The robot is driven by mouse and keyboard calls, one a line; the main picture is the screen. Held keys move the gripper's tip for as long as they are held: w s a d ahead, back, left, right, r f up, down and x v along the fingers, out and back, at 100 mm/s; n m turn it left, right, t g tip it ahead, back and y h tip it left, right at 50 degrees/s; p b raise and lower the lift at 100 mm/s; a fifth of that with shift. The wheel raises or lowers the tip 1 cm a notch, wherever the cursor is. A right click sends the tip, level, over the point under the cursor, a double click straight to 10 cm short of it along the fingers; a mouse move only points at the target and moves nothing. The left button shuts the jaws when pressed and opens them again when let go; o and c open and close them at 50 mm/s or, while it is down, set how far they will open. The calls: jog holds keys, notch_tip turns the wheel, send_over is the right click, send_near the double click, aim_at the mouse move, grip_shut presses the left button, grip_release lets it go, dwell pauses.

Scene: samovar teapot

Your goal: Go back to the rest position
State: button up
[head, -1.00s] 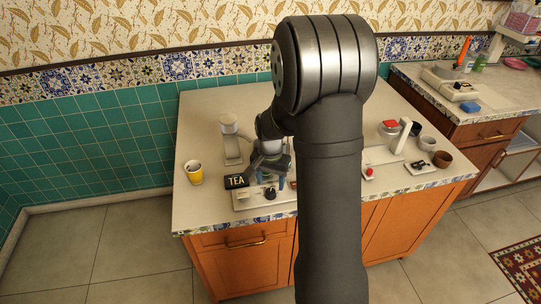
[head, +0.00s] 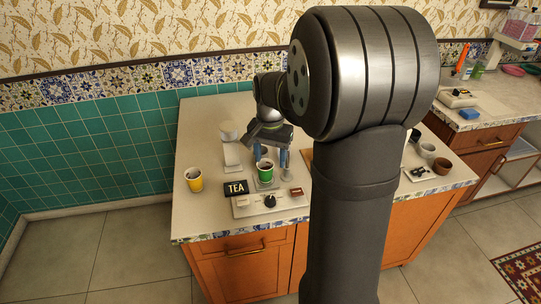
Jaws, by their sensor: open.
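My gripper (head: 271,156) is over the left half of the counter, pointing down. Its blue-tipped fingers are apart, behind and above a green cup (head: 265,170). The cup stands upright on a small plate behind the pale control panel and holds something dark. I see no contact between the fingers and the cup, though the overlap in this view makes the gap hard to judge. My arm hides the middle and right part of the counter.
A yellow cup (head: 194,180) stands at the counter's left. A black TEA sign (head: 236,188) is beside the panel (head: 268,203) with a black knob. A pale stand (head: 231,150) is behind. Bowls (head: 441,166) are at the right. The counter's front left is clear.

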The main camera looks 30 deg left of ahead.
aim_at(270, 199)
jog(key=shift+f, duration=0.1)
notch_tip(270, 199, down, 17)
jog(key=shift+f, duration=0.1)
dwell(0.7)
jog(key=shift+f, duration=0.15)
jog(key=shift+n, duration=0.7)
jog(key=n, duration=0.8)
jog(key=shift+r+n, duration=0.3)
jog(key=shift+r, duration=1)
dwell(0.7)
